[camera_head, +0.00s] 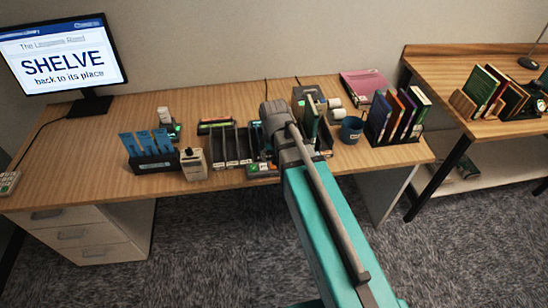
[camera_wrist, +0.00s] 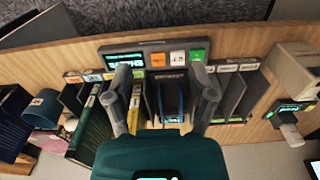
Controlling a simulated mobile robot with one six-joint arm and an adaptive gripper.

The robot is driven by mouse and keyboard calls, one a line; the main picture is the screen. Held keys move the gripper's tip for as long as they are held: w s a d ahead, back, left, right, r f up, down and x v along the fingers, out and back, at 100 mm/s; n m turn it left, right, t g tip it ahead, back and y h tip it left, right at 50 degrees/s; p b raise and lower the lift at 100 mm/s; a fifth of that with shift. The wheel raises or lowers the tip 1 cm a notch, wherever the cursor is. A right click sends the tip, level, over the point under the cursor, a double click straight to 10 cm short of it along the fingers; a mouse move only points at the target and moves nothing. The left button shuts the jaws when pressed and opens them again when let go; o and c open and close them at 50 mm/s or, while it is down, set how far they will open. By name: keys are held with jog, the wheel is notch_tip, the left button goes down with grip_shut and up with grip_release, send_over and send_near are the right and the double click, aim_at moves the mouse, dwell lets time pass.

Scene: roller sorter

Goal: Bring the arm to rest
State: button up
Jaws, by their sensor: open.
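My gripper (camera_wrist: 165,92) is open in the wrist view, its two grey fingers spread above the slots of a dark sorter rack (camera_wrist: 236,92). A blue item (camera_wrist: 171,104) stands in a slot between the fingers, and nothing is clamped. A thin yellow-edged item (camera_wrist: 133,110) is close beside the left finger; whether they touch is unclear. In the head view my teal and grey arm reaches forward over the desk (camera_head: 95,183), and its end hides part of the rack (camera_head: 231,148) and the fingertips.
Books in a dark holder (camera_head: 397,118) stand right of the arm, near a dark blue mug (camera_head: 351,130). A blue-tabbed holder (camera_head: 152,158) and a beige device (camera_head: 194,164) stand left. A monitor (camera_head: 63,58) is at the back left. A second table (camera_head: 440,62) stands right.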

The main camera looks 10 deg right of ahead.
jog(key=s+d, duration=0.6)
jog(key=d, duration=0.1)
jog(key=shift+s+n, duration=0.2)
jog(key=shift+n, duration=0.1)
dwell(1.2)
